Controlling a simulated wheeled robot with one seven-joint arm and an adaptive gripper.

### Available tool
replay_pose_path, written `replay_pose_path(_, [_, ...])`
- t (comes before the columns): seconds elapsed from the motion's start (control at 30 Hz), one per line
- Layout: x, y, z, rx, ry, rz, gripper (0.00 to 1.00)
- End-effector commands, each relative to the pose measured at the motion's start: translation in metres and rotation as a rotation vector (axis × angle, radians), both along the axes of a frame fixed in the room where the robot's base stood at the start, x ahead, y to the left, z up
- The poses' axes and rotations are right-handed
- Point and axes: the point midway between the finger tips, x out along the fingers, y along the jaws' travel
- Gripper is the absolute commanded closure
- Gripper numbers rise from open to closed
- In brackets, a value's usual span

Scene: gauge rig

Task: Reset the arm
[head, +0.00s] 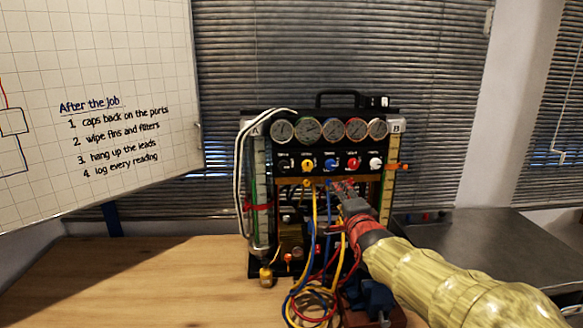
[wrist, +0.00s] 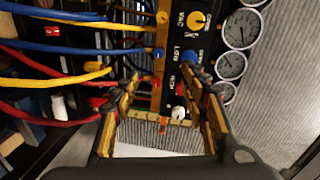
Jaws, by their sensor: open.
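My gripper (head: 348,196) reaches in from the lower right in the head view, its tip in front of the right half of the gauge rig (head: 320,112). In the wrist view my gripper (wrist: 165,98) shows two yellow-lined fingers spread apart with nothing between them. The rig's knob panel (wrist: 178,55) lies beyond the fingers, with a blue knob (wrist: 191,60) and a white knob (wrist: 179,112) near the right finger. Whether a finger touches the panel, I cannot tell.
Yellow, blue and red leads (head: 318,255) hang in loops below the panel; in the wrist view the leads (wrist: 60,75) run left of the fingers. A whiteboard (head: 100,50) stands at left. The wooden bench (head: 140,270) is clear at left; a dark table (head: 480,240) is at right.

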Motion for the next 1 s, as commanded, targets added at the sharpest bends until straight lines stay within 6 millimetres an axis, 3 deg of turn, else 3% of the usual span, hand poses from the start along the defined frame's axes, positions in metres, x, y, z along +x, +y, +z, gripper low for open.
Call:
replay_pose_path(0.03, [-0.008, 0.0, -0.031, -0.097, 0.088, 0.018, 0.56])
replay_pose_path(0.1, [-0.026, 0.0, -0.068, -0.255, 0.215, 0.065, 0.56])
replay_pose_path(0.2, [-0.065, 0.0, -0.109, -0.47, 0.383, 0.164, 0.56])
replay_pose_path(0.27, [-0.096, 0.0, -0.126, -0.595, 0.476, 0.243, 0.56])
replay_pose_path(0.4, [-0.184, 0.0, -0.154, -0.86, 0.666, 0.472, 0.56])
replay_pose_path(0.6, [-0.32, 0.0, -0.167, -1.118, 0.825, 0.817, 0.56])
replay_pose_path(0.73, [-0.391, 0.0, -0.16, -1.184, 0.851, 0.926, 0.56])
replay_pose_path(0.8, [-0.406, 0.001, -0.15, -1.192, 0.827, 0.905, 0.56])
replay_pose_path(1.0, [-0.41, 0.001, -0.124, -1.217, 0.766, 0.853, 0.56])
